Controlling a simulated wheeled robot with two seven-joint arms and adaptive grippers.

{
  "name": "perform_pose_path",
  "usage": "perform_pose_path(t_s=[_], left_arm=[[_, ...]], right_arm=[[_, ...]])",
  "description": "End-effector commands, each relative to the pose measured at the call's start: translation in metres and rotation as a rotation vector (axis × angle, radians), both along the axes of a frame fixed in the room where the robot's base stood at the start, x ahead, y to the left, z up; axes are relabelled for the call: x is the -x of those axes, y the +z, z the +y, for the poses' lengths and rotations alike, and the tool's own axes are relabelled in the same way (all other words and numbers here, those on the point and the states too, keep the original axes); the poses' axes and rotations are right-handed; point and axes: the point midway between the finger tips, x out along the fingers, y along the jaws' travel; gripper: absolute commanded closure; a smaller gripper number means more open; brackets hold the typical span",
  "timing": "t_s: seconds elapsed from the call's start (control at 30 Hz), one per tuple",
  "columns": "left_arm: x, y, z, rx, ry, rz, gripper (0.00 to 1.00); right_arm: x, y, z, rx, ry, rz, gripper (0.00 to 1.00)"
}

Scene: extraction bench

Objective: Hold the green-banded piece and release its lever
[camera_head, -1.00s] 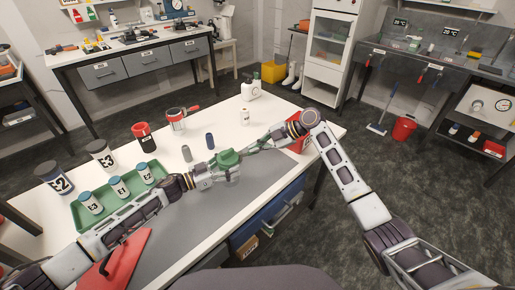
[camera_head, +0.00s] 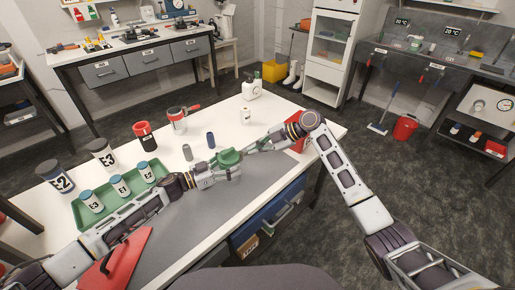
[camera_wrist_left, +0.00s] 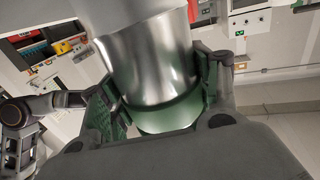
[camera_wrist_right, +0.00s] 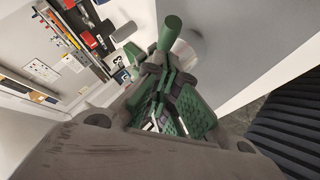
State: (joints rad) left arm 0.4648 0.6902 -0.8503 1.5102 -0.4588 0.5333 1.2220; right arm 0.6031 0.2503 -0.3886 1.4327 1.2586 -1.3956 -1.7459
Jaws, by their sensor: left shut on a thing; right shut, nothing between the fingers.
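The green-banded piece (camera_head: 229,157) is a metal cylinder; the left wrist view shows its shiny body and green band (camera_wrist_left: 168,117). My left gripper (camera_head: 226,172) is shut on it, a finger on either side at the band. It is held above the grey part of the bench. My right gripper (camera_head: 247,151) is shut and empty, close beside the piece on its right. In the right wrist view a green bar, which looks like the lever (camera_wrist_right: 169,33), stands just beyond the right fingertips (camera_wrist_right: 163,75). I cannot tell whether they touch it.
A green tray (camera_head: 78,213) with several small jars stands left on the bench. Larger jars, a red-banded cup (camera_head: 144,137), a red-handled can (camera_head: 177,120), two small vials and white bottles stand behind. A red panel with a handle (camera_head: 122,257) lies front left.

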Motion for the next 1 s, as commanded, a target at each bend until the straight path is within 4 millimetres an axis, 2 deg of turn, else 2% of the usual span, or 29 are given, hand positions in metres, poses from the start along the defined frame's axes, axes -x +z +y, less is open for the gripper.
perform_pose_path(t_s=[0.57,0.77,1.0], left_arm=[[0.000,-0.002,0.000,-0.002,0.000,0.002,0.72],[0.000,-0.002,0.000,-0.002,0.001,0.002,0.72],[0.000,-0.002,0.000,-0.002,0.001,0.002,0.72]], right_arm=[[0.003,0.002,0.000,-0.001,-0.001,-0.001,1.00],[0.008,0.012,-0.003,-0.001,-0.001,-0.001,1.00],[0.021,0.032,-0.008,0.000,0.000,-0.002,1.00]])
